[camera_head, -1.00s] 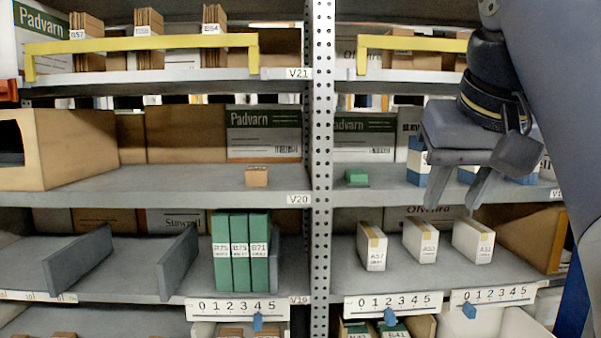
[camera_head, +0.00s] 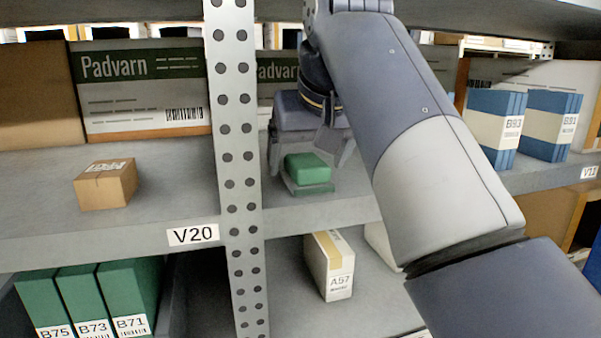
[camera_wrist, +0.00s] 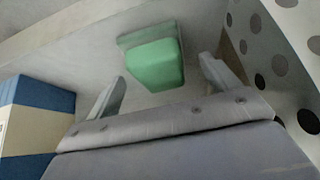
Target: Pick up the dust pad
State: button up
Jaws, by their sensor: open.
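The dust pad is a small green block (camera_head: 307,167) with a flat darker green-grey base, on the V20 shelf just right of the perforated upright. In the wrist view the green pad (camera_wrist: 155,66) lies ahead of the fingers, roughly centred between them. My gripper (camera_head: 308,170) is open, with its fingers reaching down around the pad's area in the head view. In the wrist view its two fingers (camera_wrist: 163,88) stand apart, with nothing held between them. Whether a finger touches the pad cannot be told.
The perforated upright (camera_head: 236,150) stands close left of my gripper. Blue boxes (camera_head: 495,128) stand on the same shelf to the right. A small brown carton (camera_head: 106,184) sits left of the upright. A Padvarn box (camera_head: 140,88) stands behind. White box A57 (camera_head: 330,265) is on the shelf below.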

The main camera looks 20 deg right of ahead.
jog(key=shift+w+f, duration=0.75)
jog(key=shift+w, duration=0.1)
jog(key=shift+s, duration=0.15)
jog(key=c, duration=1.1)
